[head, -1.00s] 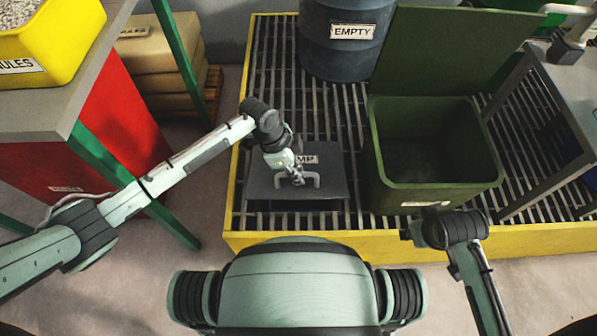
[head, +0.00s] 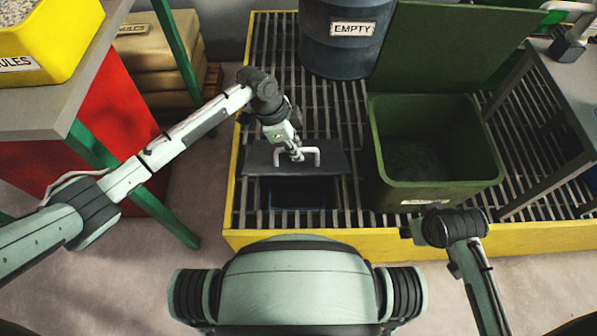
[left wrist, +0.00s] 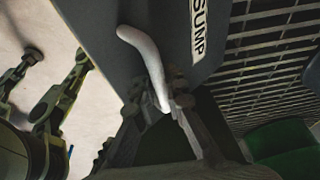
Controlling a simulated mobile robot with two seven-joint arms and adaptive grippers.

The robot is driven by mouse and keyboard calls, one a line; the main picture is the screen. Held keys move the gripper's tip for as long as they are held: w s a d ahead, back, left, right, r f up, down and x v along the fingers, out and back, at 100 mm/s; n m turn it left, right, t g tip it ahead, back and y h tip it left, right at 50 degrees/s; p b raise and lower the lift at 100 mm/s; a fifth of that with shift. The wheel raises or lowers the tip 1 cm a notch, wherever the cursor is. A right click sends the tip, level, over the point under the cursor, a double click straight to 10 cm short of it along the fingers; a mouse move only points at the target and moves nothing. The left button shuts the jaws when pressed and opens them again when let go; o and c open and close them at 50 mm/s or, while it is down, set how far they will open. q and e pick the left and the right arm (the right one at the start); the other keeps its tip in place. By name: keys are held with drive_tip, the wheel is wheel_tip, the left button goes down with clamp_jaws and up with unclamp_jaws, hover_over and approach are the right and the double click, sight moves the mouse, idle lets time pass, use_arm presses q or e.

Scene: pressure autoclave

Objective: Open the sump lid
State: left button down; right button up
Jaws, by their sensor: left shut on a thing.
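The sump lid (head: 252,157) is a dark grey plate with a pale U-shaped handle (head: 312,157). It is raised and tilted, with its near edge up, and the dark sump opening (head: 300,193) shows below it in the grating. My left gripper (head: 297,157) is shut on the handle. In the left wrist view the handle (left wrist: 150,58) runs into the fingers (left wrist: 160,112), and the lid (left wrist: 100,22) carries a "SUMP" label (left wrist: 198,30). My right arm shows at the lower right of the head view, but its fingers cannot be made out.
A green bin (head: 435,185) with its lid (head: 450,45) standing open is right of the sump. A blue drum (head: 345,55) marked "EMPTY" stands behind. A yellow-edged curb (head: 400,238) bounds the grating (head: 345,110). A green-legged table (head: 40,105) is at left, a grey one at right.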

use_arm(q)
drive_tip(key=shift+w+a+r, duration=0.2)
drive_tip(key=shift+w+a, duration=0.05)
drive_tip(key=shift+w+d+r, duration=0.1)
drive_tip(key=shift+w+r, duration=0.55)
drive_tip(key=shift+w, duration=0.2)
drive_tip(key=shift+w+d+r, duration=0.1)
drive_tip(key=shift+w+r, duration=0.55)
drive_tip(key=shift+w, duration=0.2)
drive_tip(key=w, duration=0.1)
drive_tip(key=w+r, duration=0.2)
drive_tip(key=w, duration=0.1)
drive_tip(key=shift+d+b, duration=0.3)
drive_tip(key=shift+b, duration=0.1)
